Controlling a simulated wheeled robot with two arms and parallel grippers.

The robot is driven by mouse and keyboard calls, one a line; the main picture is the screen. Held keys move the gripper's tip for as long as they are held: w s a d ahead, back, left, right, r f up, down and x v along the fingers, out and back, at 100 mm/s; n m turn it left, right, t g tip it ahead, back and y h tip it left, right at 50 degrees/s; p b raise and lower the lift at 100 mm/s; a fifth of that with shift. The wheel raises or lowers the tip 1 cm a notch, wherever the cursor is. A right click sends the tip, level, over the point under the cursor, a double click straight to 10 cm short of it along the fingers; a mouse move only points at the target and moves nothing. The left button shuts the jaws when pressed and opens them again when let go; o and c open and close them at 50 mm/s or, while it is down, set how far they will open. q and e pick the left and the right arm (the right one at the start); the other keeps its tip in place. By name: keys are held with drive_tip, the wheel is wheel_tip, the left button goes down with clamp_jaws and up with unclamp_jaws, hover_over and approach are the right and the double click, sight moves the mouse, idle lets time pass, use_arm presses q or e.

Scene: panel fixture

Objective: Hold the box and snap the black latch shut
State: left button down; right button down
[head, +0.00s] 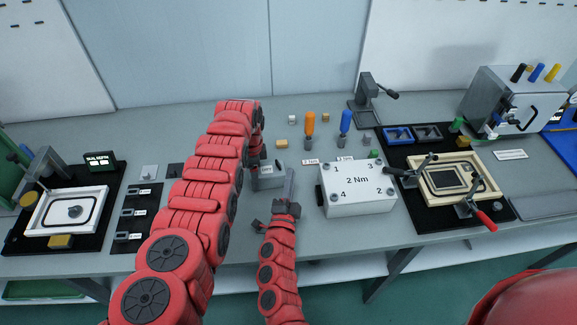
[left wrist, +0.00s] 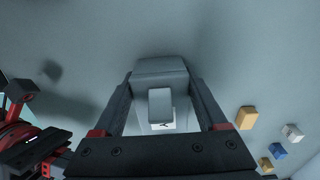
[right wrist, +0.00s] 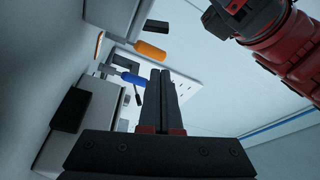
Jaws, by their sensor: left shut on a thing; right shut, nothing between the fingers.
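A small grey box (head: 268,182) stands on the table, partly hidden by my left arm. In the left wrist view my left gripper (left wrist: 162,84) is shut on this grey box, with one finger on each side; a pale raised block with a dark mark shows on it. My right gripper (head: 290,174) is shut and empty, just right of the box in the head view. Its closed fingers also show in the right wrist view (right wrist: 162,78). I cannot tell the black latch apart on the held box, nor its position.
A larger white box marked 2 Nm (head: 357,188) stands close right of my right gripper. An orange screwdriver (head: 310,124) and a blue screwdriver (head: 345,122) stand behind. A clamp fixture (head: 490,170) is at right, a black mat with a white tray (head: 68,212) at left.

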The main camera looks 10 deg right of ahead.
drive_tip(key=shift+v, duration=2.4)
use_arm(q)
unclamp_jaws()
